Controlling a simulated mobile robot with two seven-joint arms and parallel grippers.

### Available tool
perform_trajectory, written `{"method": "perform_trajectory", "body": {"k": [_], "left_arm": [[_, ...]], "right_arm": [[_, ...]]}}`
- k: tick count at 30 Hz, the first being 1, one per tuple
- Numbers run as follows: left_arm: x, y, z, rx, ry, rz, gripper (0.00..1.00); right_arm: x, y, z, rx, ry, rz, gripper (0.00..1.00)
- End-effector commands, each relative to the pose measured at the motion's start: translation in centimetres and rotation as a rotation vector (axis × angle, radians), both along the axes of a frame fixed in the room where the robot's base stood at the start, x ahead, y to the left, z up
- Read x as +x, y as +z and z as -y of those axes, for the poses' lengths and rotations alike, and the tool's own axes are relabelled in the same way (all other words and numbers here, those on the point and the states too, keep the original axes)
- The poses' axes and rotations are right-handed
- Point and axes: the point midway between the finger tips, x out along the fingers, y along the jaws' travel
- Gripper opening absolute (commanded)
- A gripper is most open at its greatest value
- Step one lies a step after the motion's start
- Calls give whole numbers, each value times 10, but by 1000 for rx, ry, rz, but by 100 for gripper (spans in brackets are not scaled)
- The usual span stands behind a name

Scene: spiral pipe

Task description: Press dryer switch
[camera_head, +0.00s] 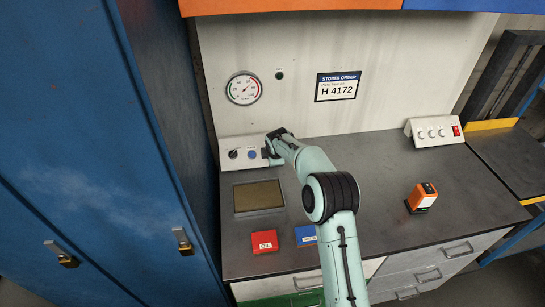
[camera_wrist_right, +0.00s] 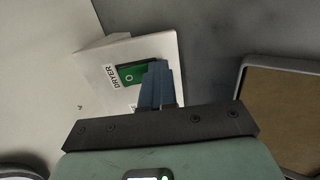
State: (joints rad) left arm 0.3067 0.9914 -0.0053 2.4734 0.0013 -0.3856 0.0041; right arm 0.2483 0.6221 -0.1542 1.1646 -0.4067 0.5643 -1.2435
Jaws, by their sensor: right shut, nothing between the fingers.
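The white dryer box (camera_wrist_right: 158,47) shows in the right wrist view, with a "DRYER" label (camera_wrist_right: 112,78) and a green switch (camera_wrist_right: 130,75). The same white control box (camera_head: 230,160), with a dark knob and a blue button, stands at the back left of the bench in the head view. My right gripper (camera_wrist_right: 159,66) is shut and empty. Its blue fingertips overlap the right part of the green switch in the wrist view; I cannot tell whether they touch it. In the head view my right gripper (camera_head: 269,151) covers the right end of the box. My left gripper is not in view.
A framed tray (camera_head: 237,212) lies in front of the box. A red OIL box (camera_head: 264,242) and a blue box (camera_head: 305,235) are nearer. An orange device (camera_head: 422,197) and another white switch box (camera_head: 420,122) are at the right. A blue cabinet (camera_head: 90,130) closes off the left.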

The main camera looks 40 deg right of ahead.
Motion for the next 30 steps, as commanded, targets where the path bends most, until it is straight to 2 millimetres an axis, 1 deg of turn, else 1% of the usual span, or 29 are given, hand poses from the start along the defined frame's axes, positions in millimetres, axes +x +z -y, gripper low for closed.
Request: {"method": "perform_trajectory", "body": {"k": [1,12,22,25,28,30], "left_arm": [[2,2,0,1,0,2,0],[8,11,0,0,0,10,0],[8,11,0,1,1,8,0],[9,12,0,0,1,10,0],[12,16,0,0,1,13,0],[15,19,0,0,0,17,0]], "right_arm": [[6,6,2,-9,3,26,0],[7,23,1,-8,3,28,0],[6,22,1,-7,3,23,0],[6,25,0,-7,4,25,0],[7,33,-3,-7,5,26,0],[8,43,-6,-7,5,28,0]]}}
